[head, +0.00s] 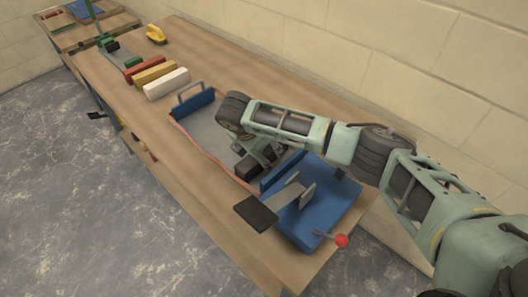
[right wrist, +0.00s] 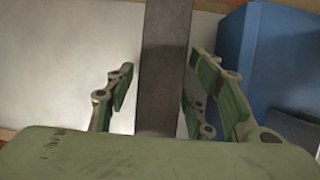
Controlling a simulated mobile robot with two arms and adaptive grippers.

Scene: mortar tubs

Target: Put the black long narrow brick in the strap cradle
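The strap cradle (head: 208,133) looks like a grey bed with red edging between two blue ends on the bench. My right gripper (head: 262,160) is low over its right part. The black long narrow brick (head: 246,168) shows as a dark block beneath the gripper, partly hidden by it. In the right wrist view the brick (right wrist: 165,70) runs between the two fingers (right wrist: 160,95). The fingers stand apart, with a narrow gap at the left finger; the right finger is close to the brick's edge. Whether the brick rests on the grey bed is unclear. My left gripper is not in view.
A blue device (head: 325,215) with a red knob (head: 342,241) and a dark plate (head: 256,213) stands to the right. White (head: 166,84), tan (head: 155,73) and red (head: 145,67) bricks lie to the left. A wall runs behind the bench (head: 190,180); its front strip is clear.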

